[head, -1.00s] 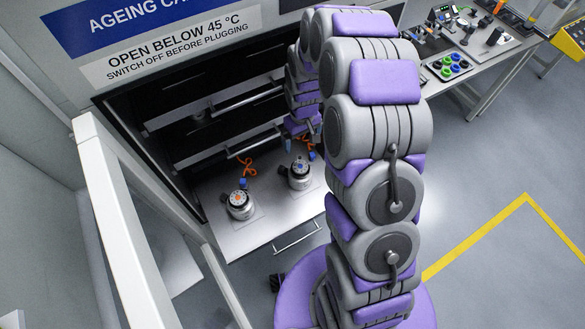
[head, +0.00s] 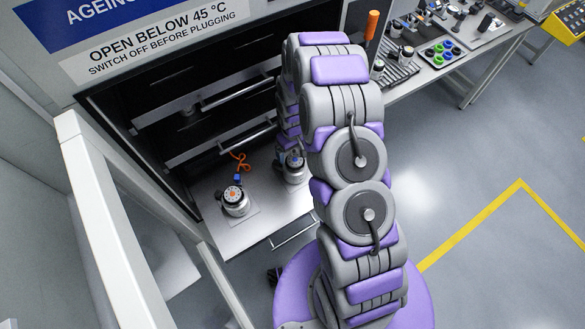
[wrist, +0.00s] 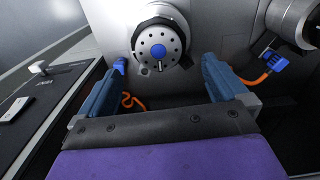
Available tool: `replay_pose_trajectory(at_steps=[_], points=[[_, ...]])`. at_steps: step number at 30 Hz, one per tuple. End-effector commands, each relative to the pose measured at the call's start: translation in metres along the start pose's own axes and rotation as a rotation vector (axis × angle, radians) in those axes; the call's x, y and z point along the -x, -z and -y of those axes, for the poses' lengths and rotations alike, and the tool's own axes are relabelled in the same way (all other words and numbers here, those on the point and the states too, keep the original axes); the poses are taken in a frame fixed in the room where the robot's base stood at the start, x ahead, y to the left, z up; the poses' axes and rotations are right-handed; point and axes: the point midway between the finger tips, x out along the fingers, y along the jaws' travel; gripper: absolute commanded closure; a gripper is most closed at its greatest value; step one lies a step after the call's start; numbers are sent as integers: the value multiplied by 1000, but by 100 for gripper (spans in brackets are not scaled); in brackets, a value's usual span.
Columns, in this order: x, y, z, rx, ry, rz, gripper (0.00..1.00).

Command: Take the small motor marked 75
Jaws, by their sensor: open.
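Two small silver motors with dark tops stand on the pulled-out shelf (head: 215,237) in the head view. The left motor (head: 236,203) has an orange centre; the right motor (head: 294,172) has a blue centre and is partly covered by my arm. No number 75 is legible. In the wrist view, a blue-centred motor (wrist: 158,36) is just beyond and between the fingertips of my gripper (wrist: 164,64). The fingers are wide apart with nothing held. A second motor (wrist: 290,18) is at the upper right, cut by the frame.
An orange cable with a blue plug (head: 238,178) lies behind the left motor. Dark oven shelves with bar handles (head: 220,90) rise above. A white door frame (head: 115,210) stands at the left. A bench with parts (head: 440,52) is at the back right.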

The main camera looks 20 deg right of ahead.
Motion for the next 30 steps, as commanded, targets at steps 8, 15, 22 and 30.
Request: replay_pose_trajectory(at_steps=[8, 15, 22, 30], points=[[-24, -3, 3, 0, 1, 5, 0], [-54, -4, 5, -1, 0, 4, 0], [-56, -3, 5, -1, 0, 1, 0], [-56, -4, 4, -1, 1, 2, 24]])
